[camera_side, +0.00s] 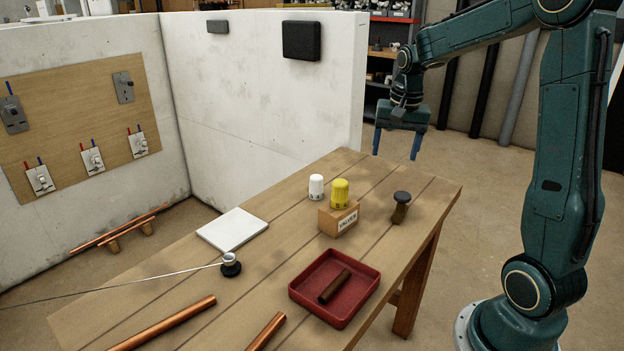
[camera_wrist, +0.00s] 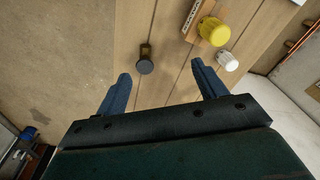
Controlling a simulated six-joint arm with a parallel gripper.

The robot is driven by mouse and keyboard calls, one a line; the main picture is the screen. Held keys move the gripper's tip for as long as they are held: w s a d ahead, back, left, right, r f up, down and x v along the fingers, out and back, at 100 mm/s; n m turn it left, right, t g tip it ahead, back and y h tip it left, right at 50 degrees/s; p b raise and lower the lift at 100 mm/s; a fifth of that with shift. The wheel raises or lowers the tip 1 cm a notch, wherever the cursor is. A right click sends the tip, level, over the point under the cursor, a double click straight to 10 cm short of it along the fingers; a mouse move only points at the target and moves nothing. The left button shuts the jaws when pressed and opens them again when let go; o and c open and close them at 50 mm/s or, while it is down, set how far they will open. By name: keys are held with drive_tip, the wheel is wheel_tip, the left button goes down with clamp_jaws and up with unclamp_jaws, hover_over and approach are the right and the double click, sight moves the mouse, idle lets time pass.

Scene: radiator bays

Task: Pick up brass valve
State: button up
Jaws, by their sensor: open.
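The brass valve (camera_side: 400,209), a brownish-brass body with a dark round cap, stands upright on the wooden table near its right edge. In the wrist view the valve (camera_wrist: 146,60) appears beyond the fingertips, a little left of the middle of the gap. My gripper (camera_side: 397,157) is open and empty, above and behind the table's far right end, clear of the valve. Its two blue fingers also show in the wrist view (camera_wrist: 160,77), spread wide.
A wooden block (camera_side: 338,217) with a yellow cap (camera_side: 339,193) stands left of the valve, near a white cap (camera_side: 316,187). A red tray (camera_side: 335,288) holds a dark brown cylinder (camera_side: 335,286). Copper pipes (camera_side: 163,324) lie at the front. A white wall (camera_side: 270,100) rises behind the table.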

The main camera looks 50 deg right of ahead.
sight(403, 195)
drive_tip(key=d+f+m+g, duration=0.1)
drive_tip(key=d+f+m, duration=0.3)
drive_tip(key=d+f, duration=0.3)
drive_tip(key=d, duration=0.3)
drive_tip(key=shift+d+f+y, duration=0.15)
drive_tip(key=shift+f+y, duration=0.1)
drive_tip(key=shift+y, duration=0.15)
drive_tip(key=shift+f, duration=0.1)
drive_tip(key=shift+f, duration=4.2)
drive_tip(key=shift+f, duration=2.55)
